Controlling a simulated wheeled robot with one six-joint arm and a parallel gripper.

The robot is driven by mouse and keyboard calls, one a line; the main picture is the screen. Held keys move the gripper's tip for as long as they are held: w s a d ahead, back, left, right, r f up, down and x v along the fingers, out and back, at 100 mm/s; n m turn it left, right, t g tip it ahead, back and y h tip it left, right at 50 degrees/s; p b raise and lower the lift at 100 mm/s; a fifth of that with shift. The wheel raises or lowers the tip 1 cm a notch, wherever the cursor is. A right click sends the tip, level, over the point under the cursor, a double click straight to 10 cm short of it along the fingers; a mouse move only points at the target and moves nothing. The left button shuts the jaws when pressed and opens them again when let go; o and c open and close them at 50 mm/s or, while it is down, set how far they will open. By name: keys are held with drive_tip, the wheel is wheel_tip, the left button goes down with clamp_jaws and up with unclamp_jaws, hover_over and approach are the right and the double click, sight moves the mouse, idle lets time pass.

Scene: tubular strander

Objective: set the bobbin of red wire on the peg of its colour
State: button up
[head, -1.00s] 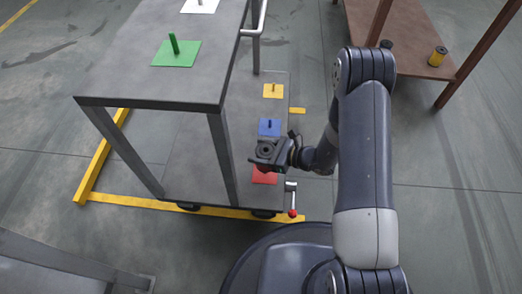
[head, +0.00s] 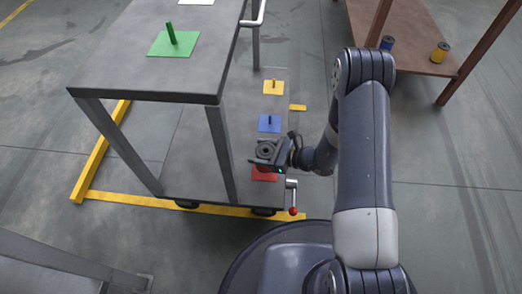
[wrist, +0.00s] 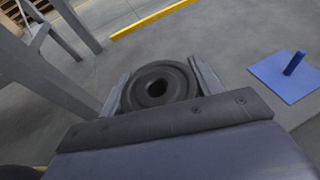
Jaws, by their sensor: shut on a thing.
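My gripper (head: 268,152) is shut on a dark bobbin (head: 265,149); its round top flange and centre hole also show in the wrist view (wrist: 158,85). The wire on the bobbin is hidden, so I cannot tell its colour. The red square (head: 264,174) lies on the lower shelf of the cart, just below my gripper in the head view. Its peg is hidden behind the gripper and bobbin. The bobbin appears held above the shelf, but its height is hard to tell.
The blue peg (head: 269,123) and the yellow peg (head: 273,86) stand bare on the lower shelf, the green peg (head: 171,34) on the top. A blue bobbin (head: 387,43) and a yellow bobbin (head: 440,52) stand on a brown rack (head: 415,65). A red-knobbed lever (head: 292,200) is at the cart's near corner.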

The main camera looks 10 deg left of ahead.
drive_tip(key=shift+f+b, duration=0.5)
drive_tip(key=shift+f, duration=1)
drive_tip(key=o, duration=1.3)
drive_tip(key=shift+p+v, duration=1.95)
drive_tip(key=shift+v, duration=3.45)
drive_tip(key=shift+a, duration=0.1)
drive_tip(key=b+x, duration=0.4)
drive_tip(key=x, duration=0.6)
drive_tip(key=shift+w+a+f, duration=0.1)
drive_tip(key=shift+a+f, duration=0.15)
drive_tip(key=shift+a, duration=0.05)
drive_tip(key=shift+r, duration=0.65)
